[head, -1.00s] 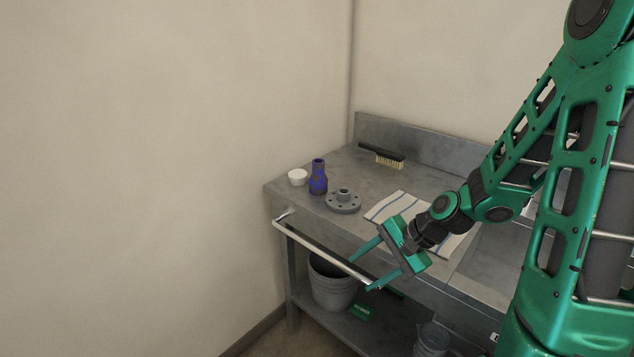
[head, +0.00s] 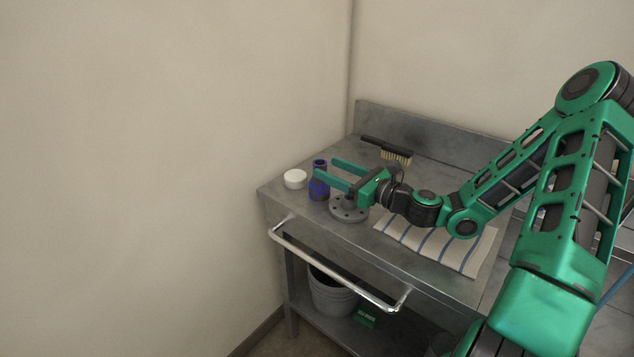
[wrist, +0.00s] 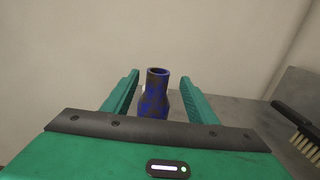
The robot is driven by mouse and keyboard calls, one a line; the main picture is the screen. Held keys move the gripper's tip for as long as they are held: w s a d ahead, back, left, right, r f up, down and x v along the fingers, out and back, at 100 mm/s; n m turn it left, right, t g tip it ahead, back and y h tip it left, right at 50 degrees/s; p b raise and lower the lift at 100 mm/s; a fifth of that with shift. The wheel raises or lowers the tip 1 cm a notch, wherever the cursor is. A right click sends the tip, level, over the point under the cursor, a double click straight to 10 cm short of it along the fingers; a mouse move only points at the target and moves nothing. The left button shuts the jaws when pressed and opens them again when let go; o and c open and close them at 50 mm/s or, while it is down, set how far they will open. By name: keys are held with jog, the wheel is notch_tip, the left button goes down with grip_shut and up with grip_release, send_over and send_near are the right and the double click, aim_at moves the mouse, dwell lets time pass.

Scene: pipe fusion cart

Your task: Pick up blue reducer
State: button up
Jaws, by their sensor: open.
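The blue reducer (head: 319,188) stands upright on the grey cart top near its left end. It is blue with brown worn patches and has a narrower neck on top. In the wrist view the reducer (wrist: 154,95) shows between the two green fingers, beyond the gripper body, with its lower part hidden. My gripper (head: 324,169) is open, its fingers pointing left at the reducer. In the head view one finger lies across the front of the reducer and the other is behind it. I cannot tell whether either finger touches it.
A white cap (head: 295,179) stands just left of the reducer. A grey flange (head: 347,212) lies under my gripper. A brush (head: 388,149) lies behind, and a striped cloth (head: 450,250) to the right. A metal rail (head: 330,268) runs along the front.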

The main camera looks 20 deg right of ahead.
jog(key=x, duration=0.2)
jog(key=shift+w+a, duration=0.15)
jog(key=shift+w, duration=0.05)
jog(key=shift+f+x, duration=0.2)
jog(key=shift+x, duration=2.75)
jog(key=shift+s+a, duration=0.1)
jog(key=shift+a, duration=0.05)
grip_shut()
